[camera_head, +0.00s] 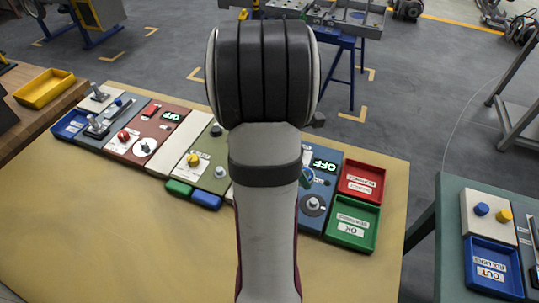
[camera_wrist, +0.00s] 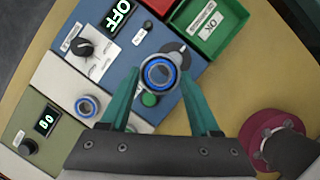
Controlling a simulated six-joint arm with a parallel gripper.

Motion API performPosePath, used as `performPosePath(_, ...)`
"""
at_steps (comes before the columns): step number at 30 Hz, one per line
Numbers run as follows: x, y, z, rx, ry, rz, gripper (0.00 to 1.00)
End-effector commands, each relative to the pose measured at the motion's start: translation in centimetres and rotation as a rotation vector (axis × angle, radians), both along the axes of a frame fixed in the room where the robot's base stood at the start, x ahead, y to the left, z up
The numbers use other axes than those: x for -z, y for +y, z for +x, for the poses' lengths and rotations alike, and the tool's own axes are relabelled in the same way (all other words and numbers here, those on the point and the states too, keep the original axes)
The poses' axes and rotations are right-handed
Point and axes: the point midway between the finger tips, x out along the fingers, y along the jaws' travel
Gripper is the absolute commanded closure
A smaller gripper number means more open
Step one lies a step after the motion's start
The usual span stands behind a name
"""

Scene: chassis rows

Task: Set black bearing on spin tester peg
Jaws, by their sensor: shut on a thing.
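My gripper (camera_wrist: 160,78) shows in the wrist view with its two teal fingers shut on a bearing (camera_wrist: 148,76). This bearing has a grey outer ring, a blue ring inside and a dark centre; I see no plainly black bearing. The spin tester seems to be the blue panel (camera_wrist: 125,60) with the lit OFF display, which also shows in the head view (camera_head: 317,220).
A second blue-ringed bearing (camera_wrist: 87,107) sits on a white panel. A green OK tray (camera_head: 353,222) and a red tray (camera_head: 361,180) adjoin the tester. Other panels run left along the tan table (camera_head: 120,240), whose front is clear. A green table (camera_head: 451,240) stands right.

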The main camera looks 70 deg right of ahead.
Motion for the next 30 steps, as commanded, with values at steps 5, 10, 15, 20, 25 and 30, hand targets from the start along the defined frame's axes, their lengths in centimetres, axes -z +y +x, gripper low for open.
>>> performPosePath(5, 0.1, 0.5, -3.3, 0.340, -0.001, -0.002, 1.00)
performPosePath(10, 0.8, 0.7, -3.8, 0.403, -0.001, -0.001, 1.00)
performPosePath(15, 2.7, 0.7, -3.8, 0.398, 0.000, 0.000, 1.00)
performPosePath(20, 4.5, 0.7, -3.7, 0.396, -0.001, 0.000, 1.00)
performPosePath(25, 6.3, 0.7, -3.7, 0.395, -0.003, 0.000, 1.00)
performPosePath(30, 7.6, 0.7, -3.7, 0.394, -0.004, 0.000, 1.00)
